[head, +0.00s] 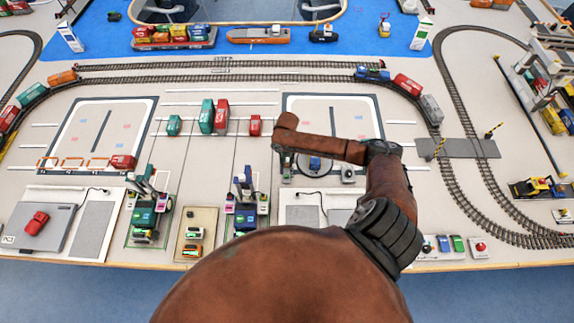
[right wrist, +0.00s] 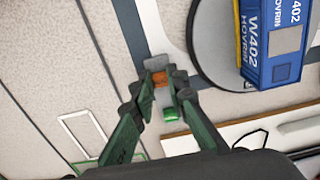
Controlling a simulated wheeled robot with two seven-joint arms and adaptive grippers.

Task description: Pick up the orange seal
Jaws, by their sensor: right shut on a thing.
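The orange seal (right wrist: 160,78) shows in the right wrist view as a small orange block between my fingertips. My right gripper (right wrist: 163,84) is shut on it, over a narrow grey strip (right wrist: 156,63). I cannot tell whether the seal still touches the strip. In the head view my right gripper (head: 286,172) points down beside the round plate with a blue container (head: 314,164); my arm hides much of that area, and I cannot make out the seal there. My left gripper is not in view.
A small green piece (right wrist: 170,114) lies on the strip close to my fingers. The blue container (right wrist: 268,45) stands on the round grey plate (right wrist: 208,60) just right of them. Two small cranes (head: 245,185) stand left of my right gripper.

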